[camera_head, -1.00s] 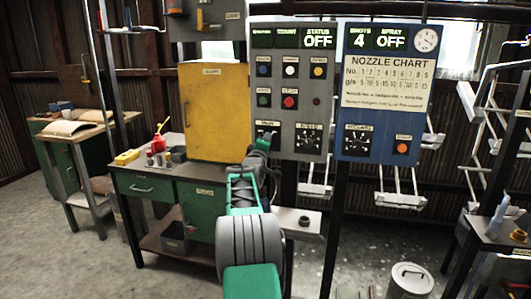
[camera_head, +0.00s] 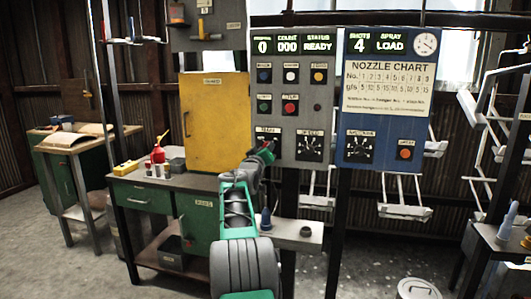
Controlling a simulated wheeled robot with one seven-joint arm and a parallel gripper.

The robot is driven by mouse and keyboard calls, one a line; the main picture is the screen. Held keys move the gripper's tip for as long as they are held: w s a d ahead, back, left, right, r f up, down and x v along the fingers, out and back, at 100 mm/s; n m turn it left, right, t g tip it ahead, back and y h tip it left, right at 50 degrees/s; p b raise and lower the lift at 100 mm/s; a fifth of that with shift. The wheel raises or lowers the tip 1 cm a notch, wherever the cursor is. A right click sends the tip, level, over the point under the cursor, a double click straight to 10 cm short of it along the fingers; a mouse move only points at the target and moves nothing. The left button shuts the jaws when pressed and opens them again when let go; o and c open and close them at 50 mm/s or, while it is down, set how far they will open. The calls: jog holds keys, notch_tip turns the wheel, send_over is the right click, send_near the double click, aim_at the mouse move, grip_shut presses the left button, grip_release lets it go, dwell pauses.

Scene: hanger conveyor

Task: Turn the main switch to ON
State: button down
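The grey control panel (camera_head: 318,104) stands at the centre, with its display (camera_head: 291,45) lit and reading 0, 000 and STATUS READY. At its lower left is a black switch plate (camera_head: 262,134) with a small label too blurred to read for certain; it is in the place of the main switch. My gripper (camera_head: 266,150) is at this plate and covers its lower part, so the knob's position is hidden.
The blue panel (camera_head: 352,149) to the right shows SHOTS 4 and SPRAY LOAD. A yellow cabinet (camera_head: 214,115) and a green workbench (camera_head: 148,197) stand left of my arm. A shelf with a blue nozzle (camera_head: 265,220) is below the panel. Hanger racks stand right.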

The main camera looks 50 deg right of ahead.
dwell(0.4)
jog(key=c, duration=1)
grip_release()
jog(key=shift+c, duration=0.2)
jog(key=v, duration=0.7)
jog(key=shift+s+a+b, duration=0.2)
jog(key=shift+a+b, duration=0.15)
jog(key=shift+a, duration=0.05)
jog(key=shift+f, duration=0.1)
